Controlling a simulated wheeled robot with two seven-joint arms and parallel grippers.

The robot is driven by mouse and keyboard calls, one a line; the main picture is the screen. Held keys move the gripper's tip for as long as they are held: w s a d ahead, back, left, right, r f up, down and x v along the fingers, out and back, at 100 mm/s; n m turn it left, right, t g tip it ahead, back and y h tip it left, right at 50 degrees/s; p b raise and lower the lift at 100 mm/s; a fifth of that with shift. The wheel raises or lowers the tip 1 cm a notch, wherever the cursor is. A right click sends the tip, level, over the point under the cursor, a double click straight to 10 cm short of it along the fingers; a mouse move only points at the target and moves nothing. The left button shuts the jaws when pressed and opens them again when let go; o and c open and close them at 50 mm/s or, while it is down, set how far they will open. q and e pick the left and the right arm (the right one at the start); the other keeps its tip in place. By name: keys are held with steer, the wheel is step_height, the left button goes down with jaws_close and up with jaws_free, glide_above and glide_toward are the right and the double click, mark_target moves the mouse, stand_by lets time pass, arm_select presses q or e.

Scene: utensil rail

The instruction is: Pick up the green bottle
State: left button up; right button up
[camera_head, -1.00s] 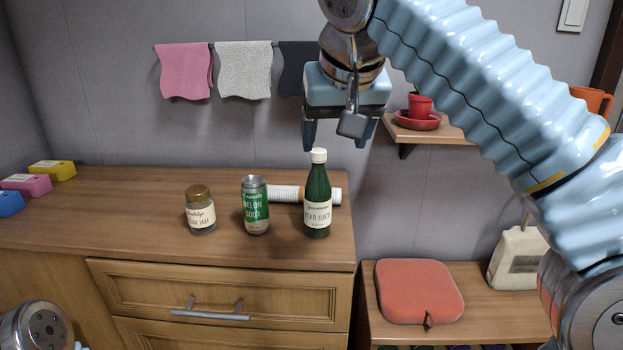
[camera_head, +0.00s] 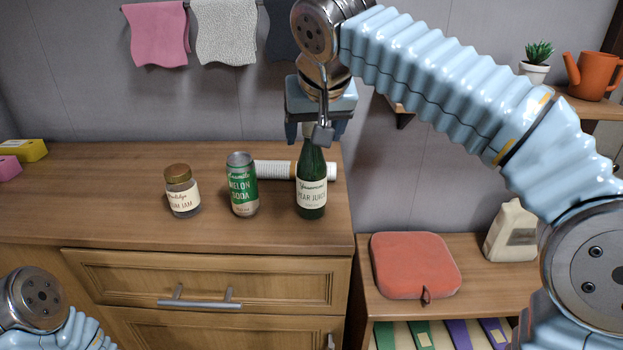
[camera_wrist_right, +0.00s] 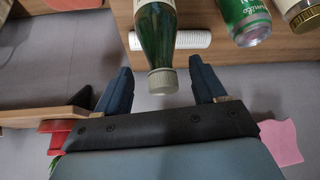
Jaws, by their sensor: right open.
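The green bottle (camera_head: 312,180), labelled pear juice, stands upright near the right end of the wooden counter. In the right wrist view the bottle (camera_wrist_right: 157,35) points its pale cap between the two dark fingers. My right gripper (camera_head: 316,132) is open above the bottle, with the fingers at about the height of its cap and neck. It also shows in the right wrist view (camera_wrist_right: 161,92), with gaps on both sides of the bottle. The cap is largely hidden in the head view. My left gripper is out of view; only part of my left arm shows at bottom left.
A melon soda can (camera_head: 242,184) and a jam jar (camera_head: 181,191) stand left of the bottle. A white ribbed roll (camera_head: 275,170) lies behind the can and bottle. A wall shelf (camera_head: 402,115) is right of my right gripper. A red cushion (camera_head: 415,265) lies on the lower bench.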

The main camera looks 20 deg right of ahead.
mark_target(312, 172)
steer(key=x, duration=0.3)
steer(key=shift+w+f, duration=0.2)
steer(key=shift+f, duration=0.15)
steer(key=shift+c, duration=0.3)
steer(key=shift+a, duration=0.1)
jaws_close()
